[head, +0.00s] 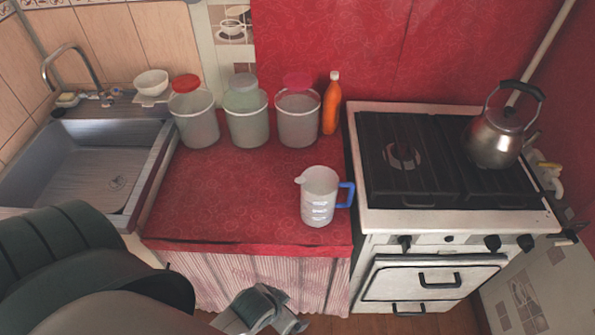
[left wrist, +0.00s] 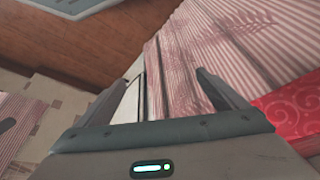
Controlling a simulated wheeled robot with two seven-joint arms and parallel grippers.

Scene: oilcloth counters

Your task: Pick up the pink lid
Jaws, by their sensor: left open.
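The pink lid (head: 298,80) shows at the back of the red counter, at the top of the rightmost of three translucent containers (head: 298,119). Whether it rests on the rim or behind it I cannot tell. My left gripper (head: 264,309) is low in front of the counter's striped curtain, well below and in front of the lid. In the left wrist view the fingers (left wrist: 162,80) are apart with nothing between them, and the curtain lies beyond. The lid is not in the left wrist view. My right gripper is not in view.
A red lid (head: 186,83) and a grey-green lid (head: 243,81) top the other containers. An orange bottle (head: 331,104) stands just right of the pink-lidded container. A measuring jug (head: 319,196) stands near the front right. The counter's left front is clear. A stove with kettle (head: 494,138) is right.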

